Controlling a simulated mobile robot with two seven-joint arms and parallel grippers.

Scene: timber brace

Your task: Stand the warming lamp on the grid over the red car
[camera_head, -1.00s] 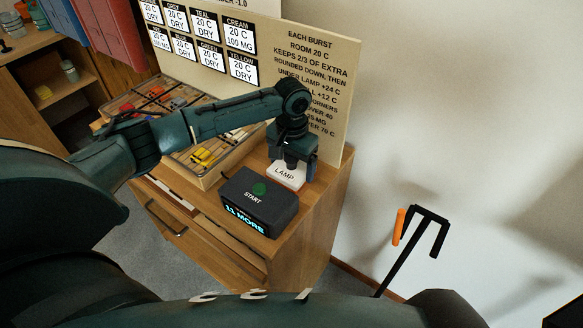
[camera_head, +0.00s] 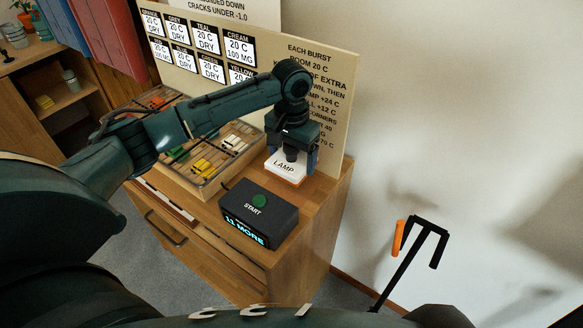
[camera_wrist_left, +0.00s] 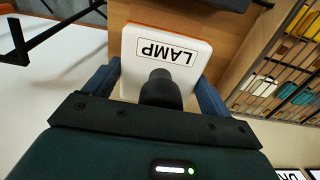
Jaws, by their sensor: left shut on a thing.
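The warming lamp (camera_head: 286,168) is a white block labelled LAMP with an orange lower rim. It is held at the cabinet's back right, seemingly a little above the top. My left gripper (camera_head: 291,155) is shut on it, pointing down; the wrist view shows the lamp (camera_wrist_left: 165,45) between the blue fingers (camera_wrist_left: 155,85). The grid (camera_head: 222,178) covers a wooden tray of coloured toy cars, left of the lamp. An orange-red car (camera_head: 157,101) shows at the tray's far end; my arm hides part of the tray, so I cannot tell which car is the red one. My right gripper is not in view.
A dark START box (camera_head: 258,212) with a green button and "11 MORE" stands in front of the lamp. A board of labels and rules (camera_head: 330,75) rises behind the tray. The cabinet's right edge is close to the lamp.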

